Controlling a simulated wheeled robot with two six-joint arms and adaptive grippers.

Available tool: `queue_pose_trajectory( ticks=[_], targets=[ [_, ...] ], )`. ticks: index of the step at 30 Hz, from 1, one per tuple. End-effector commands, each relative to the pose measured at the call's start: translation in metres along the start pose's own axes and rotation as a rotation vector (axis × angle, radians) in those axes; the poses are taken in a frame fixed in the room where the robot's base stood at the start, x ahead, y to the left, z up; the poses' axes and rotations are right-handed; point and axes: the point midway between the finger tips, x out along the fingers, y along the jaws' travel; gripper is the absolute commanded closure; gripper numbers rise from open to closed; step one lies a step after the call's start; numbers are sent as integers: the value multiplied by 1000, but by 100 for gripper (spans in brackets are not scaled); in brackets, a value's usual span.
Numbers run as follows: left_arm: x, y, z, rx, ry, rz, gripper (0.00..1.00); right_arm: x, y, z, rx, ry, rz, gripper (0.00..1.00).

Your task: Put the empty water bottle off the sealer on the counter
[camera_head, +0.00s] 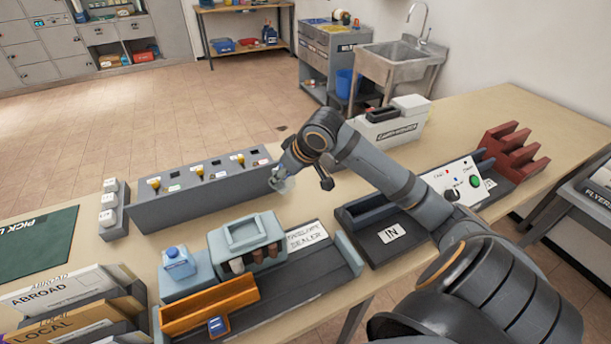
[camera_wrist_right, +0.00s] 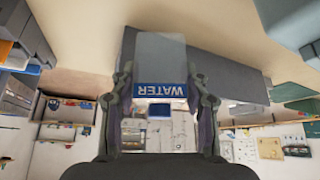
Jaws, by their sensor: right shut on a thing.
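The water bottle (camera_wrist_right: 158,52) is clear and pale, with a blue label reading WATER, which appears upside down in the right wrist view. My right gripper (camera_wrist_right: 161,82) is shut on it, one finger on each side. In the head view my right gripper (camera_head: 279,177) is behind the sealer, with the bottle (camera_head: 286,186) small and partly hidden. I cannot tell whether the bottle touches the counter (camera_head: 240,209). The envelope sealer (camera_head: 322,265) has a light-blue handled housing (camera_head: 246,236) and a blue-capped container (camera_head: 178,262) beside it. My left gripper is not in view.
A long grey box with yellow knobs (camera_head: 205,195) stands left of my right gripper. A grey IN tray (camera_head: 390,248) lies right of the sealer, and a white-and-grey labelled unit (camera_head: 390,130) stands behind. An orange tray (camera_head: 208,305) sits in front.

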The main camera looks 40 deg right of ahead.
Motion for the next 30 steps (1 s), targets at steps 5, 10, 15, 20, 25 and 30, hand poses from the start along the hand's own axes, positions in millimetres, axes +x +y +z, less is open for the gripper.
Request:
queue_pose_trajectory(
  ticks=[5,10,15,20,25,30],
  targets=[
    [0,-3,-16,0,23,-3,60,0,0,1,-2,-1,-1,75],
    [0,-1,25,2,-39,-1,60,24,-1,17,1,-7,-4,75],
    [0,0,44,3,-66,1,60,49,-1,32,0,-3,-3,75],
    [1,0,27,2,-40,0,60,54,-1,35,-3,-2,-1,75],
    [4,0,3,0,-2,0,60,69,-2,46,0,-3,-4,75],
    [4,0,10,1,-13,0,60,85,-1,56,-3,-1,-2,75]
  ],
)
